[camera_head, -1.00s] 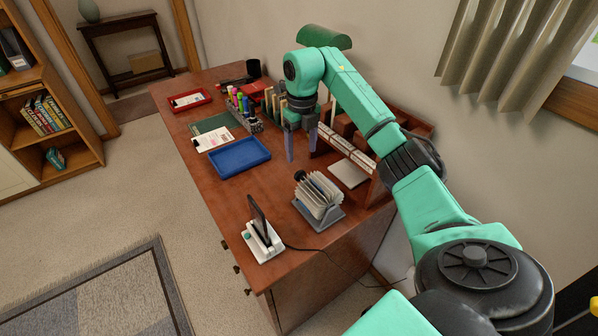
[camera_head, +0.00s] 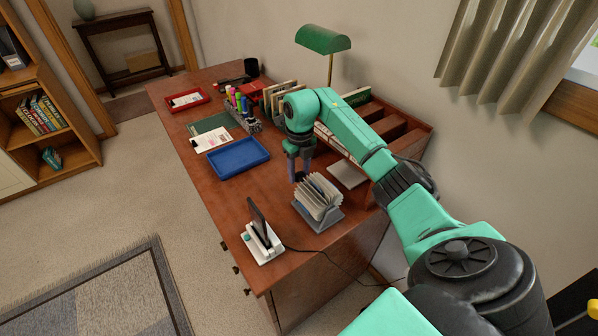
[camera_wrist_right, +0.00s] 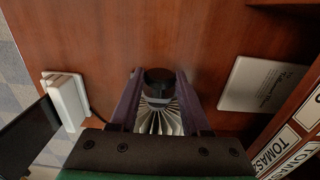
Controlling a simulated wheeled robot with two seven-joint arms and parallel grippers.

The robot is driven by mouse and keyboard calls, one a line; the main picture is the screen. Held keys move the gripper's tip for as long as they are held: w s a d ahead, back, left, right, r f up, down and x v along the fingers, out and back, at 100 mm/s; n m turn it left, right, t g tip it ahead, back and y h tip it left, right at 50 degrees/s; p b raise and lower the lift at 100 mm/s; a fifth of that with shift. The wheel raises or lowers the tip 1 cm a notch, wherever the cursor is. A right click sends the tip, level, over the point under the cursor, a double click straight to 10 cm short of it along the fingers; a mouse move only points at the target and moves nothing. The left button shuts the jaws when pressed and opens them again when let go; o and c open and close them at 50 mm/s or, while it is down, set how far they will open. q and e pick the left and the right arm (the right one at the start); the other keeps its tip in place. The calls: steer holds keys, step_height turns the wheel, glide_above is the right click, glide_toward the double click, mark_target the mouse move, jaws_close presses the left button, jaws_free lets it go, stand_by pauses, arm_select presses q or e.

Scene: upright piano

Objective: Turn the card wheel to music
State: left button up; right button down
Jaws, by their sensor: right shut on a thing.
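The card wheel (camera_head: 320,192) is a rotary file of white cards on a grey stand (camera_head: 322,221), upright on the desk near its front end. It also shows in the wrist view as a fan of cards (camera_wrist_right: 160,121), partly covered by my gripper. My right gripper (camera_head: 298,176) reaches down at the wheel's far-left side. In the wrist view its two fingers (camera_wrist_right: 157,76) stand on either side of the wheel's black knob (camera_wrist_right: 158,84) and are shut on it. In the head view the fingers hide most of the knob. My left gripper is not in view.
A white stand with a dark screen (camera_head: 262,241) is close left of the wheel, with a cable running right. A blue tray (camera_head: 239,156) lies beyond. A pale card (camera_head: 347,174) and a wooden organizer (camera_head: 419,141) are to the right. Desk (camera_head: 238,196) left of the wheel is bare.

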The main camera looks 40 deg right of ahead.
steer(key=shift+d+f+y+b, duration=0.25)
steer(key=shift+y+b, duration=0.2)
steer(key=shift+y, duration=0.35)
steer(key=y+b, duration=0.2)
steer(key=shift+d+f+y, duration=0.15)
steer(key=shift+d+y, duration=0.05)
steer(key=shift+y, duration=0.1)
steer(key=shift+y+b, duration=0.3)
steer(key=shift+y, duration=0.1)
steer(key=shift+r, duration=0.2)
steer(key=shift+r+y, duration=0.1)
steer(key=shift+y, duration=0.2)
steer(key=shift+c, duration=2)
jaws_free()
